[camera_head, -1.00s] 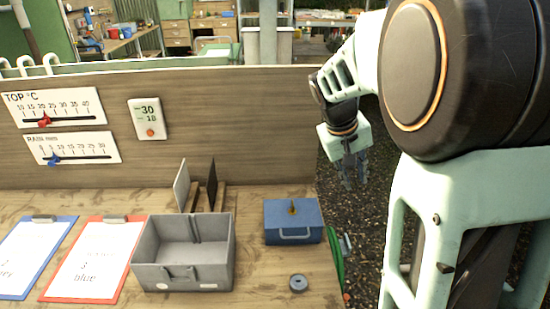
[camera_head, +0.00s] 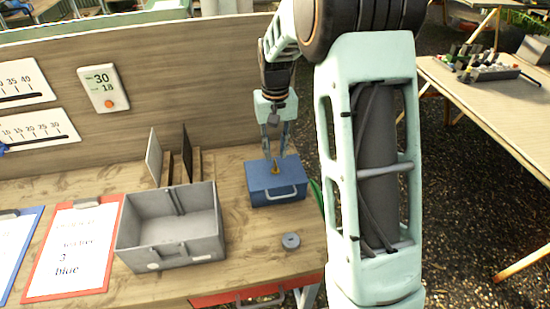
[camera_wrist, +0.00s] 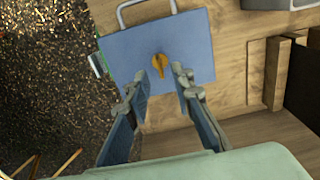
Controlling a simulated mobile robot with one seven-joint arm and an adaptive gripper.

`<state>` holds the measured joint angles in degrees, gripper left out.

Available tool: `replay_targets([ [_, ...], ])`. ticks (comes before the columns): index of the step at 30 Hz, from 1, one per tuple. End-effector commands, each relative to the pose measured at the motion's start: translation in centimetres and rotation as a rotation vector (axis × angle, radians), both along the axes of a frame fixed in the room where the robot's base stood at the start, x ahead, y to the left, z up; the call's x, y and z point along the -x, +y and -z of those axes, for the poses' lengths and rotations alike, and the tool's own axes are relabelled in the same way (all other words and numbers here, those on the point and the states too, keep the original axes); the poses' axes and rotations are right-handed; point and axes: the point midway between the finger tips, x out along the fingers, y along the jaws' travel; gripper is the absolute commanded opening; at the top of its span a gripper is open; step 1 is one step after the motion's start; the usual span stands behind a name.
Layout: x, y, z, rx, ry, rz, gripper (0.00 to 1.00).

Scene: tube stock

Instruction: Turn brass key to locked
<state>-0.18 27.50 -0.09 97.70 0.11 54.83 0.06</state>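The brass key (camera_head: 275,170) stands up from the lid of a blue box (camera_head: 282,186) on the wooden bench. In the wrist view the brass key (camera_wrist: 160,63) sits near the middle of the blue lid (camera_wrist: 190,40). My gripper (camera_head: 274,154) points down over the box, just above and behind the key. In the wrist view my gripper (camera_wrist: 160,78) is open, its two fingers apart with the key showing between and slightly beyond their tips. The fingers do not appear to touch the key.
An open grey box (camera_head: 170,255) stands left of the blue box. A small grey ring (camera_head: 290,241) lies in front of it. Upright panels (camera_head: 155,157) stand behind the grey box. A wooden back board (camera_head: 190,85) rises behind the bench.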

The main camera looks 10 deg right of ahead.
Motion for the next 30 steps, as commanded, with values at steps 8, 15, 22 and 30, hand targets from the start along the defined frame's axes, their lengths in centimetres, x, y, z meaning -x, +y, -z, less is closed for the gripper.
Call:
replay_targets([
  [8,0.1,0.0,3.6,0.001,0.001,0.0,0.22],
  [15,0.0,0.0,4.1,0.001,-0.001,0.0,0.22],
  [22,0.0,0.0,4.0,0.001,-0.001,0.0,0.1],
  [30,0.0,0.0,4.0,0.001,-0.001,0.0,0.0],
])
